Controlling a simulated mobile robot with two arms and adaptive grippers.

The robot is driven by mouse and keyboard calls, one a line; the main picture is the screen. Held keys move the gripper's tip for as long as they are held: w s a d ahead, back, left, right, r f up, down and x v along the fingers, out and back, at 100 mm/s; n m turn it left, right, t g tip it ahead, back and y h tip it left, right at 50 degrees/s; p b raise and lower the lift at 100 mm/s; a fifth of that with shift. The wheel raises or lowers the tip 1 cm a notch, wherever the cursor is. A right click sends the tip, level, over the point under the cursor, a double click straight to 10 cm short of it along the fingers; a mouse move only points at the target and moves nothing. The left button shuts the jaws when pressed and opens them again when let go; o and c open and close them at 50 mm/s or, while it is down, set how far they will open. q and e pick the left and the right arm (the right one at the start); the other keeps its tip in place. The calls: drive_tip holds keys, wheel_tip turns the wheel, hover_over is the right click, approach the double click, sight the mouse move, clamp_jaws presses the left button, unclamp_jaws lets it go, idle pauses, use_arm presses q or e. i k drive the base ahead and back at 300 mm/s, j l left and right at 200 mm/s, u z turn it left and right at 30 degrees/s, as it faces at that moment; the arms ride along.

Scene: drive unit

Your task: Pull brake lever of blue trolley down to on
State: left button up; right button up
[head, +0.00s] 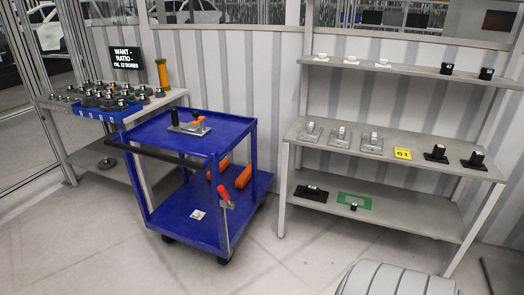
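Neither of my grippers is in view, and nothing touches the trolley from my side.
A metal plate with a black knob (190,126) lies on the trolley top. Orange cylinders (243,177) lie on its lower shelf. A shelf rack (390,200) with small parts stands to the right. A workbench (118,158) stands behind left. Floor before the trolley is clear.

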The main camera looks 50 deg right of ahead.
sight(222, 190)
drive_tip(key=z, duration=1.4)
